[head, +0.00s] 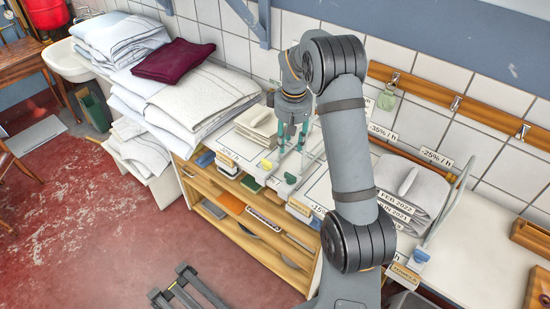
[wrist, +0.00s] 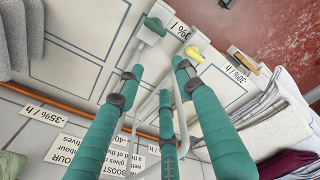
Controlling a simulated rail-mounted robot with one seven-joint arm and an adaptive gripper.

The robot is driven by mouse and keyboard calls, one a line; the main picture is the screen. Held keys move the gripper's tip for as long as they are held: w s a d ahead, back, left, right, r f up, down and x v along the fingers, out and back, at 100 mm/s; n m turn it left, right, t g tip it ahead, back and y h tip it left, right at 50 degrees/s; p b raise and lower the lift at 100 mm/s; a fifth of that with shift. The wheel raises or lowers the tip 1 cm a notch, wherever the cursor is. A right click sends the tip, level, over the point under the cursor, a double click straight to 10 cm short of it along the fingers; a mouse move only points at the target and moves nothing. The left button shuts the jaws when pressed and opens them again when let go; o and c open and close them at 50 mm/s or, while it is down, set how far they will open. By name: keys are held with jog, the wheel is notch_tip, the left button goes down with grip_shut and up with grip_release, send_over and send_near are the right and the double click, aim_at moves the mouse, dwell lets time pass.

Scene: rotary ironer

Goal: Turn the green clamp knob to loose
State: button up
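The green clamp knob (head: 290,178) sits at the front edge of the white worktop, at the end of a thin pale bar. In the wrist view the green knob (wrist: 155,27) is near the top, beyond my fingertips. My gripper (head: 292,143) points down above the worktop, behind the knob and apart from it. In the wrist view my gripper (wrist: 158,80) shows its teal fingers spread, with nothing held between them. The direction in which the knob is turned is hard to read.
A yellow knob (head: 266,164) is close to the green one, on its left. A blue knob (head: 421,254) is farther right. Thin upright bars stand near my fingers. Folded linen (head: 190,105) is piled at left, grey cloths (head: 412,190) lie at right. A wooden hook rail (head: 445,103) runs along the wall.

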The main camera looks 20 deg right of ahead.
aim_at(290, 174)
jog(key=s+f+n, duration=0.1)
jog(key=f, duration=0.2)
jog(key=s+f+g+p, duration=0.1)
jog(key=f, duration=0.3)
jog(key=s+a+f+n+p, duration=0.1)
jog(key=f, duration=0.2)
jog(key=shift+f+n, duration=0.3)
jog(key=shift+f, duration=0.05)
jog(key=shift+c, duration=0.2)
jog(key=c, duration=0.8)
grip_shut()
